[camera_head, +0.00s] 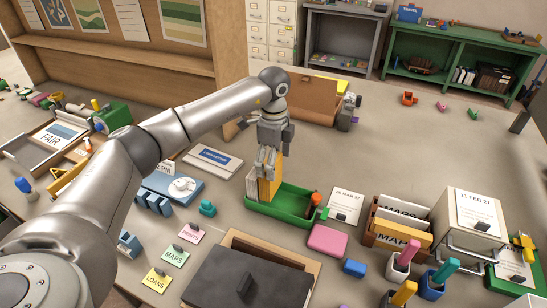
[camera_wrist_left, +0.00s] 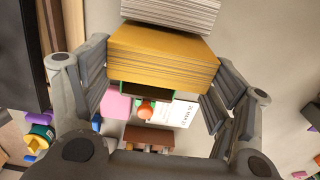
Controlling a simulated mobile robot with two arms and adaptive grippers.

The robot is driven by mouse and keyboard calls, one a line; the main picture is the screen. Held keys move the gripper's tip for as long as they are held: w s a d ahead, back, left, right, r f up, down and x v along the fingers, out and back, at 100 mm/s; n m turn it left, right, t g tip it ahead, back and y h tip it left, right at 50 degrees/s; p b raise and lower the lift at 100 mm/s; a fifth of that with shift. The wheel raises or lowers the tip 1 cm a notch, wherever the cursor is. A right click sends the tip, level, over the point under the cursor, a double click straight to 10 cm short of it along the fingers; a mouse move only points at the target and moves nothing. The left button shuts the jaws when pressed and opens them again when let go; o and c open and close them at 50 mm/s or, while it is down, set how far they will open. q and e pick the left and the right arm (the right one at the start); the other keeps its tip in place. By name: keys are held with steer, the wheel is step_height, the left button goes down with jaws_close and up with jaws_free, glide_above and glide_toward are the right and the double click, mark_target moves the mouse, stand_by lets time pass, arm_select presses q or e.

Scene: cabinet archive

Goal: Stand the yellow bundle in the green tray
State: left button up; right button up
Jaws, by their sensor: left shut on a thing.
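The yellow bundle (camera_head: 270,182) stands upright at the left end of the green tray (camera_head: 290,208). My left gripper (camera_head: 266,163) is shut on its upper part from above. In the left wrist view the yellow bundle (camera_wrist_left: 163,58) lies between the two fingers (camera_wrist_left: 160,85). A pale bundle (camera_head: 251,184) stands right beside it on the left, and its page edges show in the left wrist view (camera_wrist_left: 175,14). I cannot tell whether the yellow bundle's lower edge touches the tray floor. My right gripper is not in view.
An orange-handled stamp (camera_head: 314,203) is at the tray's right end. A pink block (camera_head: 327,240) and a dark-lidded box (camera_head: 250,280) lie in front. A wooden holder with files (camera_head: 398,228) stands to the right. A teal stamp (camera_head: 207,208) sits left. Open table lies behind the tray.

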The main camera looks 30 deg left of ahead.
arm_select(q)
steer(key=shift+f, duration=0.25)
steer(key=o, duration=1)
steer(key=shift+o, duration=0.2)
steer(key=shift+c, duration=0.2)
steer(key=shift+r+p, duration=0.45)
steer(key=shift+r, duration=0.2)
steer(key=shift+r+p, duration=1.9)
steer(key=shift+r, duration=0.95)
